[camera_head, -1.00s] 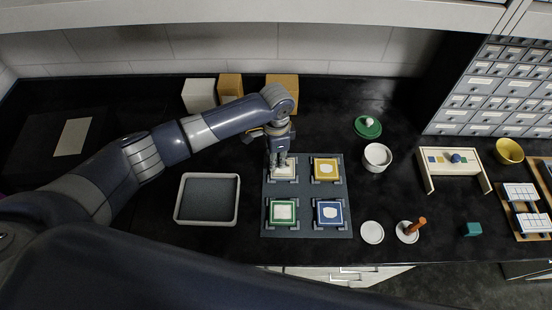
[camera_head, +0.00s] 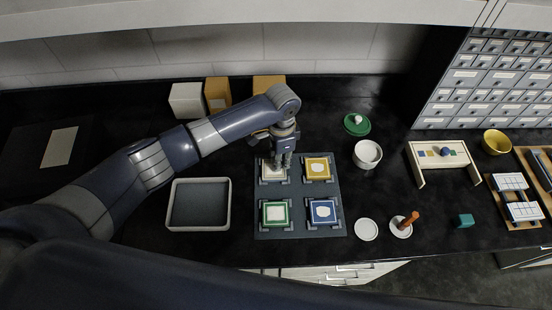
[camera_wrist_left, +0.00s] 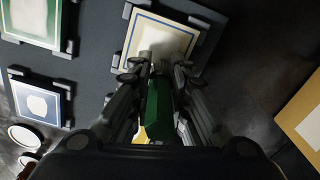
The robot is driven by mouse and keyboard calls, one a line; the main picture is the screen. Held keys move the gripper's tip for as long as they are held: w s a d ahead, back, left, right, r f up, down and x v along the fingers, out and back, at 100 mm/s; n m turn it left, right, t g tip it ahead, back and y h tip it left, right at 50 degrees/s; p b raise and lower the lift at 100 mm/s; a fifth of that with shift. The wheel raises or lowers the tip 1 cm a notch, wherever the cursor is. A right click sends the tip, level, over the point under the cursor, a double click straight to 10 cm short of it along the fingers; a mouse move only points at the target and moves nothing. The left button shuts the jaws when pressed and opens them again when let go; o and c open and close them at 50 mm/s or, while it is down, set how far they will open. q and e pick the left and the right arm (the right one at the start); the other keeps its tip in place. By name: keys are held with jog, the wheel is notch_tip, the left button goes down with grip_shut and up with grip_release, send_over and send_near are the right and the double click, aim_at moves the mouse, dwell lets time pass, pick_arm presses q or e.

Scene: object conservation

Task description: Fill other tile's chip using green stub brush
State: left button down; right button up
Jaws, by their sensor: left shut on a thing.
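My left gripper (camera_head: 282,160) is shut on the green stub brush (camera_wrist_left: 158,108), with its tip down at the cream tile. The cream tile (camera_head: 266,178) with a thin blue border is at the upper left of the grey mat (camera_head: 296,190); it also shows in the left wrist view (camera_wrist_left: 138,38). Its centre is partly hidden by the brush and fingers; I cannot tell if they touch. A yellow-bordered tile (camera_head: 317,168), a green-bordered tile (camera_head: 276,213) and a blue-bordered tile (camera_head: 322,211), each with a pale centre patch, sit in corner holders. My right gripper is not in view.
A grey-lined white tray (camera_head: 228,205) stands left of the mat. Right of it are a white bowl (camera_head: 367,155), a green lid (camera_head: 357,125), a white dish (camera_head: 366,229), an orange-brown handle (camera_head: 410,219) on another dish, and a small wooden stand (camera_head: 443,152). Boxes (camera_head: 217,95) stand behind.

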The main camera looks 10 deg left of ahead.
aim_at(266, 167)
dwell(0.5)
pick_arm(q)
jog(key=shift+s+a+p, duration=0.1)
jog(key=shift+a+p, duration=0.4)
jog(key=shift+p, duration=0.05)
jog(key=shift+s+a+f+p, duration=0.1)
jog(key=shift+s+a+p, duration=0.1)
jog(key=shift+a+p, duration=0.4)
jog(key=shift+s+a+p, duration=0.15)
jog(key=shift+a+p, duration=0.15)
jog(key=shift+a, duration=0.6)
notch_tip(266, 167, up, 3)
jog(key=shift+w+f+p, duration=0.1)
jog(key=shift+f+p, duration=0.1)
jog(key=shift+p, duration=0.45)
jog(key=shift+r, duration=2.8)
